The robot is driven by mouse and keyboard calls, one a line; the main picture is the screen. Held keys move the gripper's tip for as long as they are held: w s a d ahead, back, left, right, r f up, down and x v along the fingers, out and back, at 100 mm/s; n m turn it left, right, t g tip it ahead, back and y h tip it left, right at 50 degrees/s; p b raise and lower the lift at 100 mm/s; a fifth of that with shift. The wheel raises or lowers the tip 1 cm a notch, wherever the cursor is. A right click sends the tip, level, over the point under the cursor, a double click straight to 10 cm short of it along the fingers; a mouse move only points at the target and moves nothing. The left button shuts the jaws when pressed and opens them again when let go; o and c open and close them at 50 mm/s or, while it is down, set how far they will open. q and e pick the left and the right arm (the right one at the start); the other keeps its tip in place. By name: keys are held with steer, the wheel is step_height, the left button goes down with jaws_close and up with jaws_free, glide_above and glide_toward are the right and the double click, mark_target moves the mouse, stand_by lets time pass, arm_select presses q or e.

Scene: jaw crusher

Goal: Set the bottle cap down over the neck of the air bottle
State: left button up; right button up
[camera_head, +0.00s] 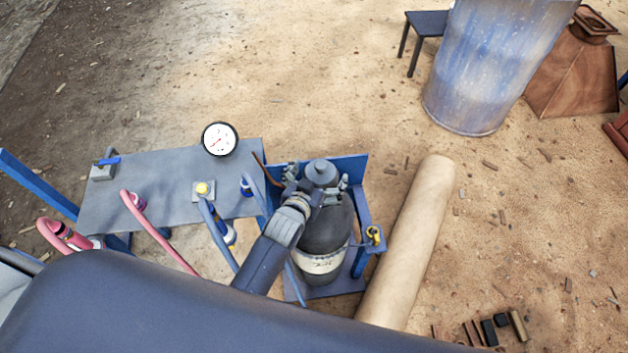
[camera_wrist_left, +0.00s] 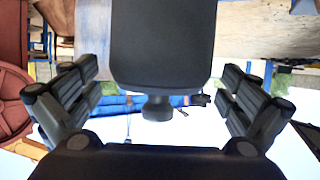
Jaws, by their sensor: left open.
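The air bottle (camera_head: 324,228) is black with a pale label band low down and stands upright in a blue holder. A round grey piece, which looks like the bottle cap (camera_head: 321,172), sits over its top. How far down it sits I cannot tell. My left gripper (camera_head: 318,178) is open at this height, one finger on each side of the cap. The left wrist view is upside down: between the spread fingers (camera_wrist_left: 160,98) is a broad dark body (camera_wrist_left: 163,45) with a narrow knob (camera_wrist_left: 158,107). My right gripper is not in view.
A grey table (camera_head: 145,190) with hoses and a pressure gauge (camera_head: 220,139) lies left of the bottle. The blue back plate (camera_head: 357,165) is close behind it. A tan roll (camera_head: 410,235) lies on the ground at right. Open sand lies beyond.

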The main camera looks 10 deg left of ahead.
arm_select(q)
steer(key=v, duration=1.1)
steer(key=shift+s+r, duration=0.2)
steer(key=shift+s, duration=0.1)
steer(key=shift+a, duration=0.1)
steer(key=s+f+g, duration=0.2)
steer(key=s+f, duration=0.2)
steer(key=f, duration=0.5)
steer(key=s+a+f+m+g, duration=0.15)
steer(key=s+f, duration=0.25)
steer(key=f, duration=0.6)
steer(key=s+f+g, duration=0.3)
steer(key=s+f, duration=0.2)
steer(key=f, duration=0.4)
steer(key=s+a+f+g, duration=0.3)
steer(key=s+f, duration=0.4)
steer(key=s, duration=0.4)
steer(key=s+a+f+g+y, duration=0.1)
steer(key=s+a+f+g, duration=0.2)
steer(key=s+a+f, duration=0.3)
steer(key=s+f, duration=0.1)
steer(key=s, duration=0.4)
steer(key=shift+s+f+y, duration=0.2)
steer(key=shift+s+y, duration=0.1)
steer(key=shift+s, duration=0.05)
steer(key=shift+a+n, duration=0.1)
steer(key=shift+n, duration=0.15)
